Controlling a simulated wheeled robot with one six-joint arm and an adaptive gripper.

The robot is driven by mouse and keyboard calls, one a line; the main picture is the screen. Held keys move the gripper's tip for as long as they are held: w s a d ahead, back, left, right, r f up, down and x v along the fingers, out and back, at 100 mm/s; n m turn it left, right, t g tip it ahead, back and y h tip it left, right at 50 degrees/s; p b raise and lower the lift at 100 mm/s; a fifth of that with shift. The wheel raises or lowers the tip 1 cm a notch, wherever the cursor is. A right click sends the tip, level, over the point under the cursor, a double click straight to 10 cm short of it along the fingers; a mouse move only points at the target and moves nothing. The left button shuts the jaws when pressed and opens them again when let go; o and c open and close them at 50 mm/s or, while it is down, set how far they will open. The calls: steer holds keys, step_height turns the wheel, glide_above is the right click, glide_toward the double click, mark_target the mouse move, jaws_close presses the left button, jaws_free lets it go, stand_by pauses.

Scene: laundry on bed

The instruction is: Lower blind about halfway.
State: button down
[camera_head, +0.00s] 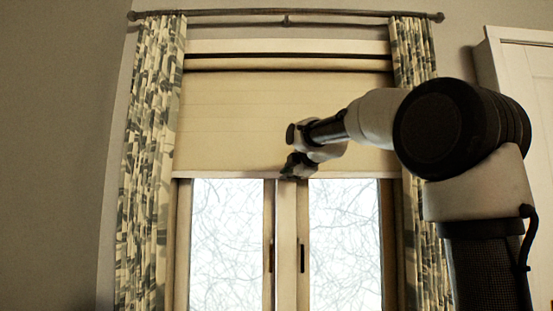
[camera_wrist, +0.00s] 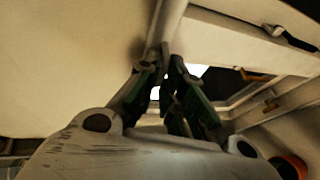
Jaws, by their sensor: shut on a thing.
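The beige roller blind (camera_head: 240,115) hangs over the upper part of the window in the head view, its bottom edge straight and level. Below that edge the window panes (camera_head: 227,240) are uncovered. My gripper (camera_head: 290,173) is at the middle of the blind's bottom edge. In the wrist view the blind's fabric (camera_wrist: 70,60) fills the upper left, and my gripper (camera_wrist: 165,62) has its fingertips together at the blind's bottom bar (camera_wrist: 172,22). It is shut on that bar. My gripper hides a small part of the edge in the head view.
Patterned curtains hang at the left (camera_head: 150,160) and right (camera_head: 412,50) of the window from a dark rod (camera_head: 230,12). The window frame (camera_head: 286,240) has two dark handles below the blind. A white door or cabinet (camera_head: 525,90) stands at the right.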

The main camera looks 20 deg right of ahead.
step_height(320, 180, down, 10)
stand_by(0.3)
steer(key=c, duration=1.6)
jaws_free()
steer(key=shift+a, duration=0.1)
steer(key=shift+s+r, duration=0.1)
steer(key=v, duration=1.1)
steer(key=shift+s+r, duration=0.15)
steer(key=shift+s, duration=0.25)
